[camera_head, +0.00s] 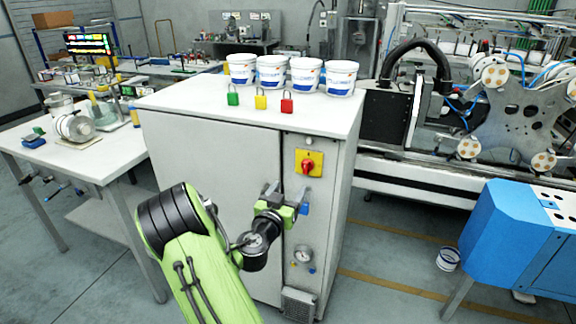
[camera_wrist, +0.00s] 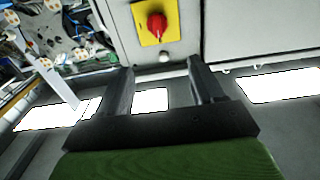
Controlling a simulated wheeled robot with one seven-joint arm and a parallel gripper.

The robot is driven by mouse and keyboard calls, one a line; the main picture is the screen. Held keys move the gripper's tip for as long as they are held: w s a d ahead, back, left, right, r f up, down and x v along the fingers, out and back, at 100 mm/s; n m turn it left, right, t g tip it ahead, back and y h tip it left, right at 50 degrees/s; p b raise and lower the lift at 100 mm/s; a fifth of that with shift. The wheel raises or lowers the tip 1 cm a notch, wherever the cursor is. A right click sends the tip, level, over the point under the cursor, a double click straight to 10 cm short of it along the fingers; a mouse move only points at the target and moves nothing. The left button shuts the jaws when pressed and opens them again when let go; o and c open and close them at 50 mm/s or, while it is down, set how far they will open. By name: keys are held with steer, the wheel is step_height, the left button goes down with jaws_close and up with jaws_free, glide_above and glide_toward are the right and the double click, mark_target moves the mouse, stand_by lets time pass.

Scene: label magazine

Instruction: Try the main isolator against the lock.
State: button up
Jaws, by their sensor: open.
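The main isolator (camera_head: 308,166) is a red rotary knob on a yellow plate, on the cabinet's front at the upper right. In the wrist view the red knob (camera_wrist: 156,26) lies beyond the fingertips, near the top edge. I see no padlock on it in either view. My gripper (camera_head: 286,196) is open and empty, below and left of the isolator and apart from it. In the wrist view the gripper (camera_wrist: 160,72) shows both fingers wide apart. Green (camera_head: 233,95), yellow (camera_head: 260,99) and red (camera_head: 287,103) padlocks stand on the cabinet top.
Several white tubs (camera_head: 306,75) stand behind the padlocks on the grey cabinet (camera_head: 200,118). A gauge (camera_head: 303,254) sits low on the cabinet's front. A side table (camera_head: 75,160) stands left, a blue machine (camera_head: 510,235) right. Floor between cabinet and blue machine is mostly clear.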

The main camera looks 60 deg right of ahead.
mark_target(306, 165)
steer(key=d+p, duration=0.2)
steer(key=d, duration=0.3)
steer(key=w+d+p, duration=0.1)
steer(key=d, duration=0.3)
steer(key=w+d+p, duration=0.1)
steer(key=d+p, duration=0.1)
steer(key=d, duration=0.3)
steer(key=shift+d+r+p, duration=0.1)
steer(key=shift+d+p, duration=0.2)
steer(key=shift+p, duration=0.05)
steer(key=c, duration=1)
steer(key=shift+f+b, duration=0.2)
steer(key=shift+b, duration=0.65)
steer(key=shift+c, duration=0.2)
steer(key=m+b, duration=0.1)
steer(key=b, duration=0.2)
steer(key=shift+s+f, duration=0.1)
steer(key=shift+f, duration=0.05)
steer(key=shift+m+b, duration=0.5)
steer(key=shift+b, duration=0.35)
steer(key=shift+r, duration=0.25)
steer(key=o, duration=1)
steer(key=shift+o, duration=0.2)
